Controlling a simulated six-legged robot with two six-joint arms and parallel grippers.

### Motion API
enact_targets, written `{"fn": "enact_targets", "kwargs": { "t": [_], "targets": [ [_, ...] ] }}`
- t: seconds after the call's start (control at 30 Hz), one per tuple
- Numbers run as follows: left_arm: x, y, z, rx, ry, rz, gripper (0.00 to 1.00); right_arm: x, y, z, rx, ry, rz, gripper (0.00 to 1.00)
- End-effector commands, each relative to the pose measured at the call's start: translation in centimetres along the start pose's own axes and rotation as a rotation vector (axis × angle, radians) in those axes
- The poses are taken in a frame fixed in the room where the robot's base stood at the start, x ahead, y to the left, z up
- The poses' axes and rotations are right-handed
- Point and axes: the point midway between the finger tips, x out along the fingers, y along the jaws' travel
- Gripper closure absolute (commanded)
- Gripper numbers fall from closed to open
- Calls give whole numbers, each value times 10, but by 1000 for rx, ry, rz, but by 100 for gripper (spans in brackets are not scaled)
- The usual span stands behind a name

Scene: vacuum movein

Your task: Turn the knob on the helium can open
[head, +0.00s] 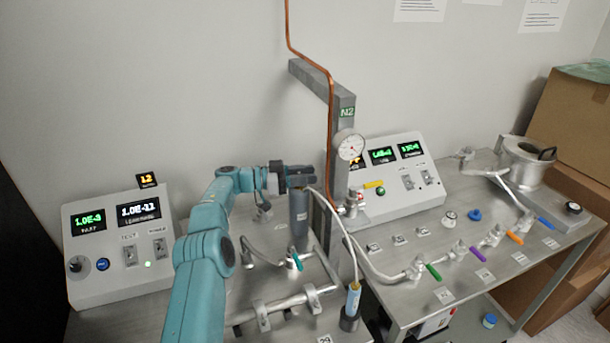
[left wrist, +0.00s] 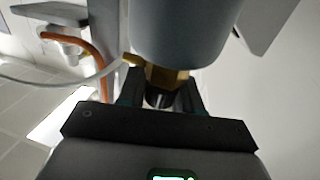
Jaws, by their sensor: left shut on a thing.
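The helium can seems to be the upright grey cylinder (head: 299,212) beside the grey post; no label on it is readable. My left gripper (head: 298,178) is at its top end, and the arm hides part of that end. In the left wrist view the can (left wrist: 180,30) fills the upper middle, with a brass valve (left wrist: 172,78) at its end. A dark knob (left wrist: 158,98) sits on the valve between the fingers of my left gripper (left wrist: 160,103), which is shut on it. My right gripper is in neither view.
The grey post (head: 341,115) with a copper pipe and a round gauge (head: 350,147) stands close on the right. A control box (head: 120,245) stands left; pipes with coloured handles cover the bench.

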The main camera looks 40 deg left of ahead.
Motion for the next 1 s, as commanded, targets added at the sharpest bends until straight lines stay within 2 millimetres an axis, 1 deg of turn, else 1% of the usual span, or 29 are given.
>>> {"fn": "enact_targets", "kwargs": {
  "t": [0.03,0.23,0.27,0.3,0.57,0.67,0.77,0.9,1.0],
  "targets": [
    [0,0,-3,3,4,-1,96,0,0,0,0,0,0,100],
    [0,0,-3,4,4,-1,96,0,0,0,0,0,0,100],
    [0,0,-3,4,4,-1,56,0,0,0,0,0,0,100],
    [0,0,-3,4,4,-1,45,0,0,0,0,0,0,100],
    [0,0,-2,2,2,-1,45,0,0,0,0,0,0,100],
    [-6,0,0,3,2,-2,45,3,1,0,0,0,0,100],
    [-20,-1,2,3,1,-4,45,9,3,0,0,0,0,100],
    [-54,-1,3,5,1,-5,45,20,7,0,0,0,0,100],
    [-80,-1,2,6,1,-6,45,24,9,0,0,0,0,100]
  ]
}}
